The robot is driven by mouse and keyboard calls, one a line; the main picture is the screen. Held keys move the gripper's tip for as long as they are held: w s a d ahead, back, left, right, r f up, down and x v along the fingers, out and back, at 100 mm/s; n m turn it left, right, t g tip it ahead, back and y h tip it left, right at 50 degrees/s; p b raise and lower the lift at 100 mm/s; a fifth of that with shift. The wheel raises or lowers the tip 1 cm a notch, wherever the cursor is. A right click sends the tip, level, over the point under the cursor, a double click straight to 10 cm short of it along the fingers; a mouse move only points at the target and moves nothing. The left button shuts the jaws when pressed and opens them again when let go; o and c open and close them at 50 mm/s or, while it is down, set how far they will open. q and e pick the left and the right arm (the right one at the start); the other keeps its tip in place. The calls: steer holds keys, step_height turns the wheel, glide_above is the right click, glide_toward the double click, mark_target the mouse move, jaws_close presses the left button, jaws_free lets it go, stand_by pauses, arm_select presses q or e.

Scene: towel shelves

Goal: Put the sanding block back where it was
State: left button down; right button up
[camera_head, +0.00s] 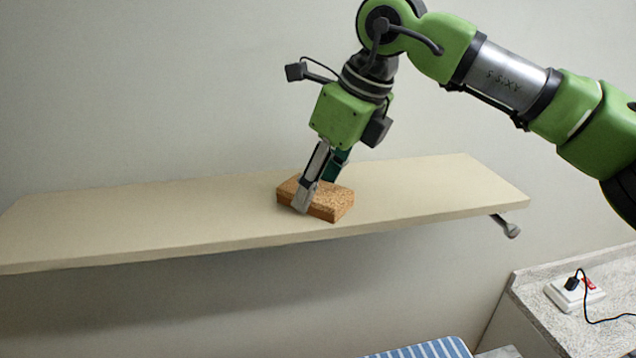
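The sanding block (330,204), a brown, cork-textured block, is at the shelf (170,220), right of its middle and close to the front edge. It looks flat on the shelf top. My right gripper (312,194) points down at it, with one finger in front of the block's near side. The other finger is behind the block and partly hidden, so I cannot tell whether the fingers press on it. My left gripper does not show.
The cream shelf is otherwise bare to the left and right of the block. A metal bracket (508,227) shows under its right end. At lower right are a speckled counter (545,315) with a white power strip (574,293) and a blue striped cloth (425,349).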

steer(key=o, duration=0.4)
steer(key=shift+r+p, duration=0.3)
steer(key=shift+p, duration=0.1)
steer(key=shift+b+v, duration=0.85)
steer(key=shift+v, duration=0.25)
steer(key=b+v, duration=0.1)
steer(key=v, duration=0.8)
steer(key=shift+d+r+b, duration=0.2)
steer(key=shift+b, duration=0.15)
steer(key=shift+s, duration=0.1)
